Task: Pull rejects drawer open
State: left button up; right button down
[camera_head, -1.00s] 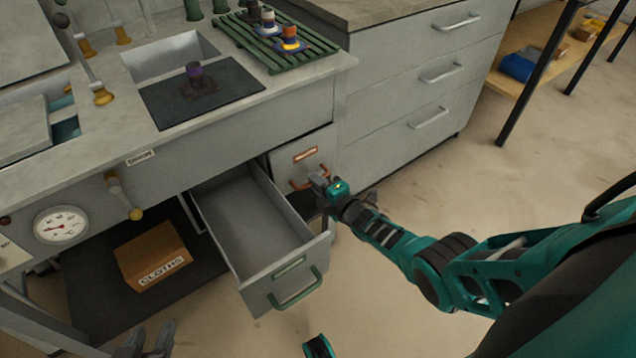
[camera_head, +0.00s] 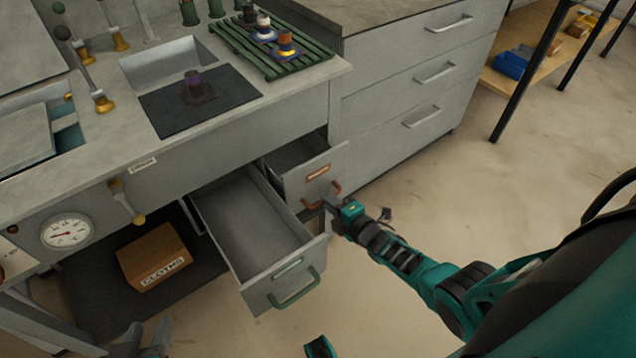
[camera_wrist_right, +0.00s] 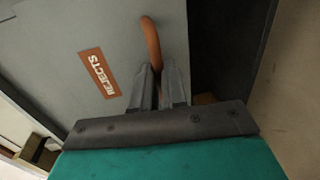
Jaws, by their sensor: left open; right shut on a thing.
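The rejects drawer (camera_head: 300,178) is grey with an orange label and a copper-coloured handle (camera_head: 322,198). It stands partly out of the bench, with some of its inside showing. In the right wrist view the label reads REJECTS (camera_wrist_right: 100,73). My right gripper (camera_head: 328,202) is shut on the handle, and its fingers close around the handle's bar (camera_wrist_right: 152,45) in the right wrist view. My left gripper (camera_head: 143,340) is at the bottom edge of the head view, open and away from the drawers.
A second drawer (camera_head: 250,215) with a green handle (camera_head: 294,290) stands far open just left of the rejects drawer. A CLOTHS box (camera_head: 153,256) sits on the dark lower shelf. A grey cabinet (camera_head: 400,110) stands to the right. The floor in front is clear.

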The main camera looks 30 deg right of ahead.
jog(key=f+p+v, duration=0.3)
jog(key=v, duration=1.3)
jog(key=shift+s+d, duration=0.2)
jog(key=shift+s, duration=0.5)
jog(key=shift+f, duration=0.15)
jog(key=c, duration=1.2)
grip_release()
jog(key=p+v, duration=0.1)
jog(key=v, duration=1.2)
jog(key=shift+w+a+p, duration=0.1)
jog(key=shift+p, duration=0.2)
